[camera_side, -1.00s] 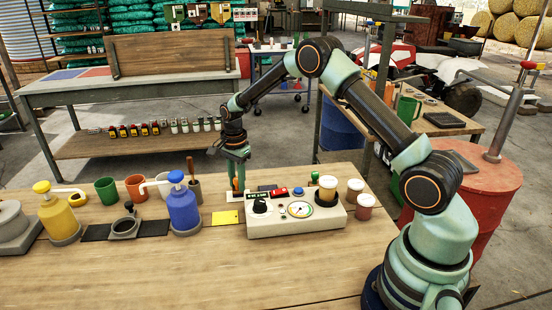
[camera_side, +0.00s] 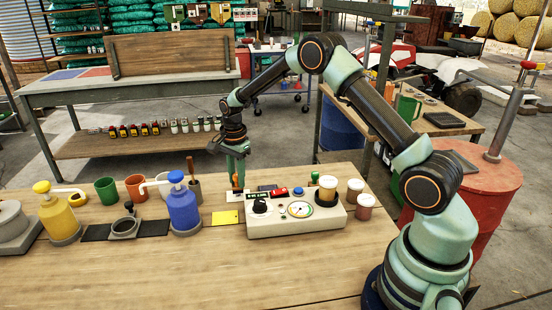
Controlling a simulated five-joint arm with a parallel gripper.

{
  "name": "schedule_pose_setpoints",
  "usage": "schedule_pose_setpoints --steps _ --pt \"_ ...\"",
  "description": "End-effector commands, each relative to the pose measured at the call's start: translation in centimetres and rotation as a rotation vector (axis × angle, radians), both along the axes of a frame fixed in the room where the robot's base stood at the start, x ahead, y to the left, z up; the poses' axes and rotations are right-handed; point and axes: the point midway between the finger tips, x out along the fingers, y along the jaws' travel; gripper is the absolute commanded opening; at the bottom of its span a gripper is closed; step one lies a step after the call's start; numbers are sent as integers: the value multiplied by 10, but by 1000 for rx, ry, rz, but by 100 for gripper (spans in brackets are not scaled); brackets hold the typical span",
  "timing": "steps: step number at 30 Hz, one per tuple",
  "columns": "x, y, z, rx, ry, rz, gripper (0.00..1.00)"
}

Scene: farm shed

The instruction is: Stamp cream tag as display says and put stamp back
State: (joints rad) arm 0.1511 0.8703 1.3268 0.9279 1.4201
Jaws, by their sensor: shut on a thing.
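My gripper (camera_side: 238,172) points down behind the left end of the grey control box. It is shut on the orange handle of a stamp (camera_side: 236,183); the stamp's lower end is small and partly hidden behind the box. The box (camera_side: 300,225) carries a small dark display (camera_side: 258,196) with green lettering too small to read, a black knob and a round dial. A yellow card (camera_side: 225,217) lies on the table just left of the box. I cannot make out a cream tag for certain.
A black pad (camera_side: 267,188) and a red piece (camera_side: 279,192) sit near the display. A blue pump bottle (camera_side: 183,208), brown cup (camera_side: 135,187), green cup (camera_side: 106,190) and yellow pump bottle (camera_side: 58,217) stand left. Two lidded jars (camera_side: 364,206) stand right. The front table is clear.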

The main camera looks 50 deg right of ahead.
Motion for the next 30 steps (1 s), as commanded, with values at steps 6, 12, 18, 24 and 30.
schedule_pose_setpoints --steps 6,12,18,24,30 --pt "1 0 17 0 -2 0 0" --pt "0 0 32 0 -3 0 0" --pt "1 0 46 0 -2 0 0" --pt "0 0 54 0 -1 0 0" --pt "0 0 54 0 -1 0 0"
